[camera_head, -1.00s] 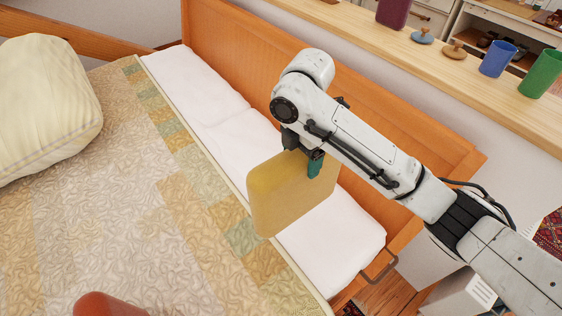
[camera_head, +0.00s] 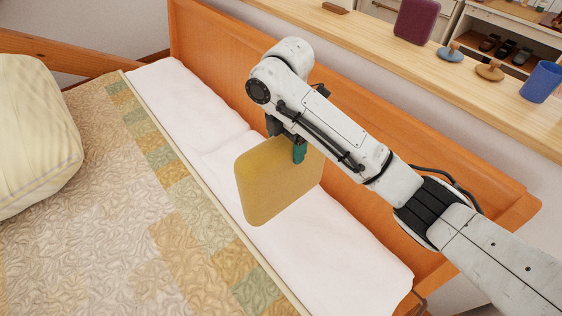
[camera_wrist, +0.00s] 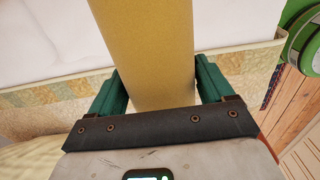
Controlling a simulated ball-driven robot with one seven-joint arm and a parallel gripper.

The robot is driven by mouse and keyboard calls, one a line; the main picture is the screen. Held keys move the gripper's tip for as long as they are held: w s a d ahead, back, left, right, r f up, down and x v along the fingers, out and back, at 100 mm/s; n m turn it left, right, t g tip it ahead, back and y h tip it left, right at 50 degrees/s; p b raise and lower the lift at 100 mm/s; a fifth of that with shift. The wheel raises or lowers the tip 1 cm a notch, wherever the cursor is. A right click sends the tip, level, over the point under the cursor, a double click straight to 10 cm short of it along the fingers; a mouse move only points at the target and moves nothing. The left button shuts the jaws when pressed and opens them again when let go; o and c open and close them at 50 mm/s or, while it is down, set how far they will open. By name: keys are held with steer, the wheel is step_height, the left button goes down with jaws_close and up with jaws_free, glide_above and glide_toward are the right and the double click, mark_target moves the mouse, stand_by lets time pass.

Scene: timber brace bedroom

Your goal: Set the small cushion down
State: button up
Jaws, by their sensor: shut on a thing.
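The small cushion (camera_head: 272,184) is mustard yellow, square with rounded corners, and held upright on edge. My gripper (camera_head: 300,150) is shut on its upper edge. In the wrist view the cushion (camera_wrist: 147,50) fills the middle, between the two green fingers of my gripper (camera_wrist: 155,88).
A large cream pillow (camera_head: 32,140) lies on the quilt at the left. An orange wooden bed panel (camera_head: 225,65) runs behind the white bedding. A wooden ledge beyond holds a purple object (camera_head: 415,20), wooden pieces and a blue cup (camera_head: 541,82). Much of the quilt is clear.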

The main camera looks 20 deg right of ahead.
steer(key=w+f+b, duration=0.9)
steer(key=f, duration=0.2)
steer(key=shift+w+d+f+b, duration=0.15)
steer(key=shift+w+d+b, duration=0.15)
steer(key=shift+w+d, duration=0.15)
steer(key=shift+f, duration=0.1)
steer(key=o, duration=1.7)
step_height(320, 180, up, 12)
steer(key=p, duration=0.1)
steer(key=shift+p, duration=0.35)
